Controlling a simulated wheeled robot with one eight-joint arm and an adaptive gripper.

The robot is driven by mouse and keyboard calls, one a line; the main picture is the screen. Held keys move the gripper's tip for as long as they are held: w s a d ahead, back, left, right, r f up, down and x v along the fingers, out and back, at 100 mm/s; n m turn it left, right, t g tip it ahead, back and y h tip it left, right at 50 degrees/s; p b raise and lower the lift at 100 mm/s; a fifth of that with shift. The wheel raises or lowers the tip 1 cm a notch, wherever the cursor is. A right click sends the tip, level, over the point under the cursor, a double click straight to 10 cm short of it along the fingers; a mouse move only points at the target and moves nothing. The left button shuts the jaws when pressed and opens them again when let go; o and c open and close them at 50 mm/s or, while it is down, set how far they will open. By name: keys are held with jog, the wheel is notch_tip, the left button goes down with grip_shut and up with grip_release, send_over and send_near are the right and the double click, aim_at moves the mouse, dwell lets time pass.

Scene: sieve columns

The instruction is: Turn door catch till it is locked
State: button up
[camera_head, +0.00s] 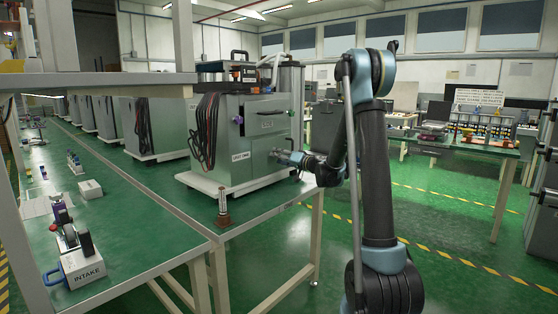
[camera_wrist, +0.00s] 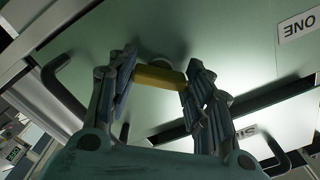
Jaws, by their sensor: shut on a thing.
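The door catch (camera_wrist: 158,78) is a yellow bar on the pale green door panel (camera_wrist: 215,40) in the wrist view. A grey round part shows just behind its middle. My gripper (camera_wrist: 157,82) has one finger at each end of the bar and is shut on it. The bar lies nearly level in this view, tilted slightly. In the head view my gripper (camera_head: 277,154) reaches the front of the grey-green cabinet (camera_head: 232,165) from the right. The catch cannot be made out there.
Black handles (camera_wrist: 62,82) stand out from the cabinet around my gripper. The cabinet is on a green-topped bench (camera_head: 150,215). A small metal post (camera_head: 224,205) stands near the bench corner. An INTAKE device (camera_head: 82,265) is at the front left. The floor aisle to the right is clear.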

jog(key=shift+w+d+m, duration=0.1)
jog(key=shift+d+m, duration=0.05)
jog(key=shift+m, duration=2.3)
jog(key=shift+d+m, duration=0.1)
jog(key=shift+m, duration=2.35)
jog(key=shift+a, duration=0.1)
jog(key=o, duration=1)
jog(key=shift+o, duration=0.2)
jog(key=v, duration=1.2)
jog(key=shift+f, duration=0.1)
